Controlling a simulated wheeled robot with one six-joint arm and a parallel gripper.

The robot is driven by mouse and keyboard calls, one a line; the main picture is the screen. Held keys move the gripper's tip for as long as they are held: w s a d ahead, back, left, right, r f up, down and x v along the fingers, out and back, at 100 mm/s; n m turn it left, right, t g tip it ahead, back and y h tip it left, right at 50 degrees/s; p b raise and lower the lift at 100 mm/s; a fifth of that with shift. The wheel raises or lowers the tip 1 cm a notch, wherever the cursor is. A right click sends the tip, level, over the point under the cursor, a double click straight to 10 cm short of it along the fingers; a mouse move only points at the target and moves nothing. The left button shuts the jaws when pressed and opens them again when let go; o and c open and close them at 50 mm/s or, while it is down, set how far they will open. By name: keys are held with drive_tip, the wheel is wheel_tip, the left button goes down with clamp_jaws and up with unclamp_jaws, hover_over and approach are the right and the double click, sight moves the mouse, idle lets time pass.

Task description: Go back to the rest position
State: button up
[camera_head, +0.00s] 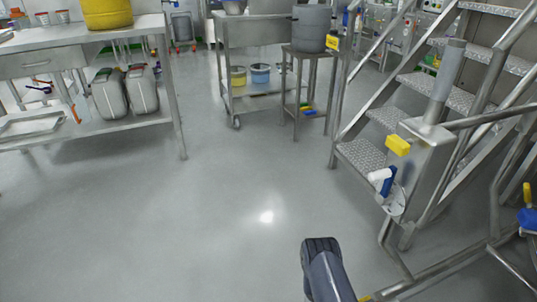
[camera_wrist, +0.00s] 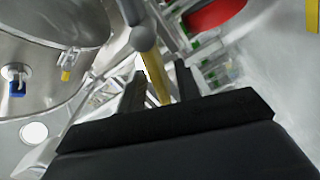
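My gripper (camera_wrist: 160,88) shows in the wrist view with its two black fingers standing apart. A yellow bar (camera_wrist: 154,72) appears in the gap between them; it seems to lie beyond the fingers, and I see no contact with them. No object is clearly held. In the head view a dark grey part of my arm (camera_head: 324,270) rises from the bottom edge, right of the middle. The fingers cannot be made out in that view.
Open grey floor (camera_head: 220,220) fills the middle. A steel bench (camera_head: 95,130) stands left, a wheeled cart (camera_head: 255,35) and a small stand (camera_head: 300,60) at the back. Metal stairs (camera_head: 370,155) and rails fill the right. A steel vessel (camera_wrist: 60,60) shows in the wrist view.

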drive_tip(key=shift+w+d+f, duration=0.2)
drive_tip(key=shift+w+d, duration=0.05)
drive_tip(key=shift+d, duration=0.1)
drive_tip(key=shift+s+a+f+n+b, duration=0.15)
drive_tip(key=shift+n+b, duration=0.15)
drive_tip(key=shift+n, duration=0.3)
drive_tip(key=shift+w+d+f+n+b, duration=0.15)
drive_tip(key=shift+n+b, duration=0.15)
drive_tip(key=shift+n, duration=0.3)
drive_tip(key=shift+a, duration=0.15)
